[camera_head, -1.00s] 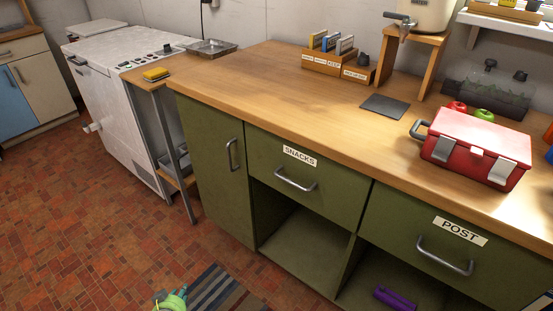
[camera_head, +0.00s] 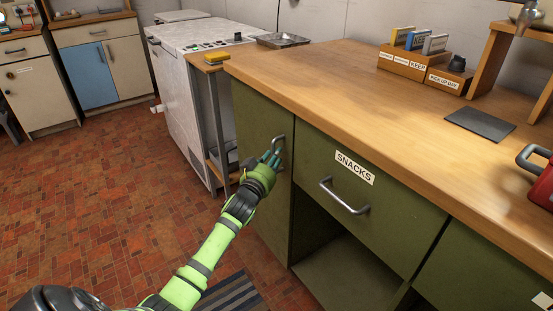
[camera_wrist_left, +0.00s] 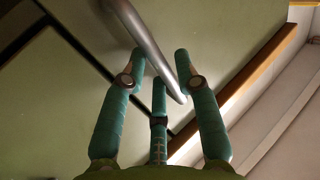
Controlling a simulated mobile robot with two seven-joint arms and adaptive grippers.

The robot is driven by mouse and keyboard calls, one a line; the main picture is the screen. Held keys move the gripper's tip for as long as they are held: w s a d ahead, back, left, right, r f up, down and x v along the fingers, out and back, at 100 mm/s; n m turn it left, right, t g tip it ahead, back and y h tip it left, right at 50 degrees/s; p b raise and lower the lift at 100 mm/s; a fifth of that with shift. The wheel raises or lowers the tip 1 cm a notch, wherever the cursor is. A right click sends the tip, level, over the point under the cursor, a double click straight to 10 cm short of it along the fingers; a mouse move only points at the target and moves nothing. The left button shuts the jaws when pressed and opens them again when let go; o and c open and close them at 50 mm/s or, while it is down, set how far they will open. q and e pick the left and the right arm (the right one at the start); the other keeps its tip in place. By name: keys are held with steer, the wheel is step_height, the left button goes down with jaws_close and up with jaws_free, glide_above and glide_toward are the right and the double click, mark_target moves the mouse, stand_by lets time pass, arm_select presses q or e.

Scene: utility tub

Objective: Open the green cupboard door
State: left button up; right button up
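The green cupboard door (camera_head: 252,125) is the narrow tall panel at the left end of the green counter and looks closed. Its grey metal handle (camera_head: 280,138) is partly hidden behind my left gripper (camera_head: 271,158). In the left wrist view the handle (camera_wrist_left: 142,40) runs down between the spread fingers of my left gripper (camera_wrist_left: 160,65). These teal fingers are open; one lies on each side of the bar and a third is below. I cannot tell whether any finger touches the handle. My right gripper is not in view.
To the right of the door is the SNACKS drawer (camera_head: 350,190) with its own handle, above an open shelf. A white appliance (camera_head: 185,85) and a narrow side table stand to the left. A striped mat (camera_head: 232,293) lies below; the tiled floor (camera_head: 90,190) is clear.

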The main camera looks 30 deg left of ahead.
arm_select(q)
steer(key=shift+w+a, duration=0.15)
steer(key=shift+w, duration=0.45)
jaws_close()
